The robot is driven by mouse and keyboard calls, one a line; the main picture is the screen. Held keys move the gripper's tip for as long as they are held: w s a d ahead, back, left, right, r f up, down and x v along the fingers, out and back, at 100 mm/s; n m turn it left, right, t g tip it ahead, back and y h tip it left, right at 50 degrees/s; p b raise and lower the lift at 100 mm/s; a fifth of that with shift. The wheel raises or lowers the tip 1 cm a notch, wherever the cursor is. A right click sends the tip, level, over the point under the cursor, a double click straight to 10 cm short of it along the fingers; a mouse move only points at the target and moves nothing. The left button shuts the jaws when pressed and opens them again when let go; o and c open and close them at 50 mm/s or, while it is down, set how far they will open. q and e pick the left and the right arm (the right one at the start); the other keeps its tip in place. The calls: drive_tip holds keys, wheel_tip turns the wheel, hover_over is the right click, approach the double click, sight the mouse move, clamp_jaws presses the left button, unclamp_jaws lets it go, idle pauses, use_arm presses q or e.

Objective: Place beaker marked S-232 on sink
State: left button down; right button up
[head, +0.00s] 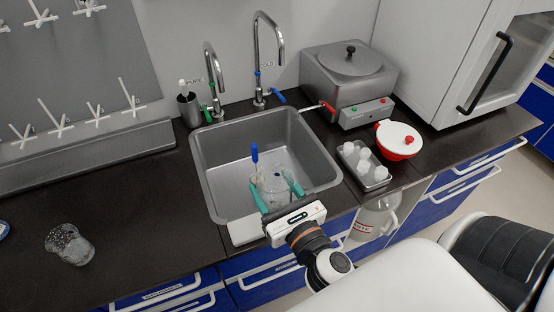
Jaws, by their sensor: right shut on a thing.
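The sink (218,158) is a grey steel basin set in the black counter. A clear glass beaker (273,184) is at the front part of the basin. My right gripper (272,180) has its teal fingers on either side of this beaker and is shut on it. I cannot read any marking on the beaker, nor tell whether its base touches the sink floor. Another clear glass vessel (69,245), with dark specks on it, stands on the counter at the left; its marking is not readable. My left gripper is not in view.
Two taps (281,48) rise behind the sink. A steel water bath (345,80), a red bowl with white lid (399,138) and a bottle tray (375,185) stand to the right. The left counter is mostly clear.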

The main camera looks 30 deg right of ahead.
sight(280, 184)
drive_tip(key=w+d+f+m+h+b, duration=0.1)
drive_tip(key=b, duration=0.1)
drive_tip(key=w+d+f+m+h+b, duration=0.1)
drive_tip(key=b, duration=0.2)
drive_tip(key=d+f+h+b, duration=0.1)
drive_tip(key=f+h+b, duration=0.1)
drive_tip(key=b, duration=0.1)
drive_tip(key=shift+w+d+f+m+g, duration=0.1)
drive_tip(key=shift+w+d+m+g, duration=0.05)
drive_tip(key=shift+w+m+g, duration=0.25)
drive_tip(key=shift+d+f+b, duration=0.1)
drive_tip(key=shift+f+b, duration=0.2)
drive_tip(key=shift+b, duration=0.05)
wheel_tip(280, 184, down, 9)
drive_tip(key=b, duration=0.4)
drive_tip(key=shift+f, duration=0.15)
drive_tip(key=shift+f, duration=0.15)
drive_tip(key=o, duration=1.1)
